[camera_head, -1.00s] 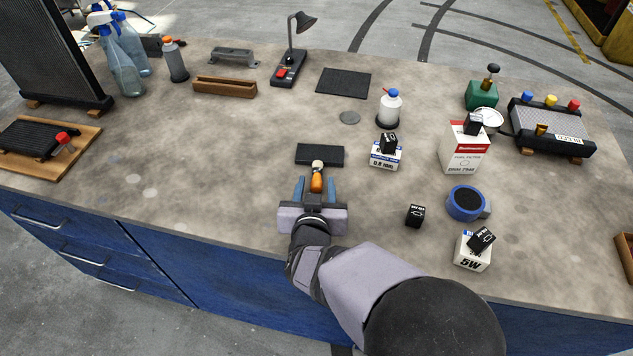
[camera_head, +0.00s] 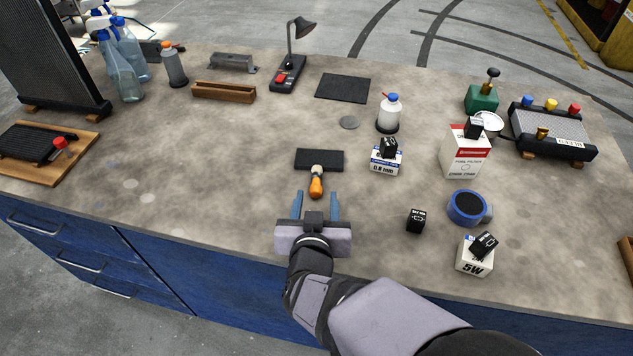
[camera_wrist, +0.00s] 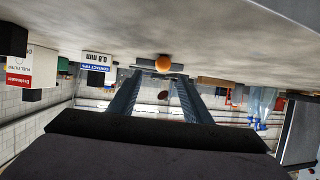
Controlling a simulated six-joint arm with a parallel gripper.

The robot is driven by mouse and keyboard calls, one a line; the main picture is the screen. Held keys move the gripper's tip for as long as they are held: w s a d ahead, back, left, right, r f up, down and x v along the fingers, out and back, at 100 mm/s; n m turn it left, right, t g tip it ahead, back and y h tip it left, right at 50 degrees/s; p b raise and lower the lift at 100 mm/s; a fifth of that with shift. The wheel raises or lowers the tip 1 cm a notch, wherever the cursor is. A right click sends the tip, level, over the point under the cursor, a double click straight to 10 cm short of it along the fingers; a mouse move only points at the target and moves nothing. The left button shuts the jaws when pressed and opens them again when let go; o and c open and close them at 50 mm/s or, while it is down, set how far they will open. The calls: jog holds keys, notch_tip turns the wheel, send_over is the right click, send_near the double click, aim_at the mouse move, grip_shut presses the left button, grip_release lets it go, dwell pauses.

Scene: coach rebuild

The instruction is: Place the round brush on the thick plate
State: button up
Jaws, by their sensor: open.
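The round brush (camera_head: 316,184) has an orange handle and a pale and grey head end. Its head end meets the near edge of a small black plate (camera_head: 306,159), and its handle points toward me over the bench. Whether the head rests on the plate or only against it, I cannot tell. My gripper (camera_head: 315,200) is open, its blue fingers to either side of and just nearer than the handle's end, holding nothing. In the wrist view the round orange handle end (camera_wrist: 163,63) shows ahead of and between the open fingers (camera_wrist: 156,78).
A thinner, wider black mat (camera_head: 343,87) lies farther back. To the right stand a contact-tip box (camera_head: 385,166), a small black box (camera_head: 416,220), a blue tape roll (camera_head: 465,208) and a 5W box (camera_head: 473,262). The bench left of my gripper is clear.

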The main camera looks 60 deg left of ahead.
aim_at(316, 187)
jog(key=shift+a+f+b, duration=0.1)
jog(key=shift+f+b, duration=0.1)
jog(key=shift+b, duration=0.5)
jog(key=shift+w+r, duration=0.1)
jog(key=shift+a, duration=0.15)
jog(key=shift+p+x, duration=0.8)
jog(key=shift+x, duration=2.75)
grip_shut()
